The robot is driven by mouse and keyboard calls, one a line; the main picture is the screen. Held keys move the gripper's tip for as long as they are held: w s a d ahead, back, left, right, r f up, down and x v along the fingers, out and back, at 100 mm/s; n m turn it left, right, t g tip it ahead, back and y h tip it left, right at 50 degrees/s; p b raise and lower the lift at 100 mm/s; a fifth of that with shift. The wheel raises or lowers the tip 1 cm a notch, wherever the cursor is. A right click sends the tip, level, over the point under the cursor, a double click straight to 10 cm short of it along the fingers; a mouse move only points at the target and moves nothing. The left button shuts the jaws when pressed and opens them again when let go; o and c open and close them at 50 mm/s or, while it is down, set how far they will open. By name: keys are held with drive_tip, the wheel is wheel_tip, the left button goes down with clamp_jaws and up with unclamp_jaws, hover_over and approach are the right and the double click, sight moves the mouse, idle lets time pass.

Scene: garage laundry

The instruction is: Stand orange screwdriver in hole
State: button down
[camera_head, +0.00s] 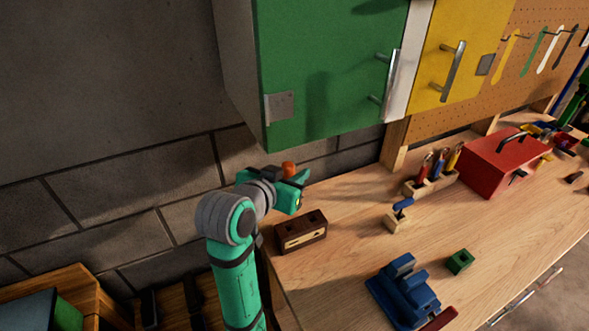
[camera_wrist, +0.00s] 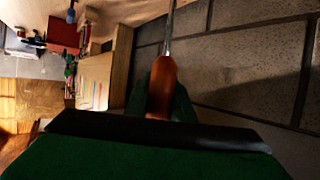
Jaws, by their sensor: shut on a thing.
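My gripper (camera_head: 299,186) is shut on the orange screwdriver (camera_head: 289,168) and holds it up near the wall, above the left end of the workbench. In the wrist view the screwdriver's orange handle (camera_wrist: 161,84) sits between the dark green fingers, and its metal shaft runs toward the top edge. In the head view only part of the handle shows and the shaft is hidden. A dark brown block (camera_head: 301,236) with dark openings in its top stands on the bench just below my gripper, apart from it. The depth of the openings cannot be seen.
A wooden holder (camera_head: 431,186) with several coloured-handled tools stands behind. Near it are a small blue-topped wooden piece (camera_head: 396,216), a red toolbox (camera_head: 505,160), a blue vise (camera_head: 404,292) and a green block (camera_head: 460,262). A green cabinet (camera_head: 322,70) hangs above my gripper.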

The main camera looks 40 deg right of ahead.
hover_over(295, 220)
drive_tip(key=shift+w+f, duration=0.1)
drive_tip(key=shift+f, duration=4.45)
drive_tip(key=shift+f, duration=1.95)
drive_tip(key=c, duration=1.4)
unclamp_jaws()
drive_tip(key=shift+c, duration=0.2)
drive_tip(key=v, duration=1)
drive_tip(key=shift+a+r, duration=0.25)
drive_tip(key=shift+a, duration=0.05)
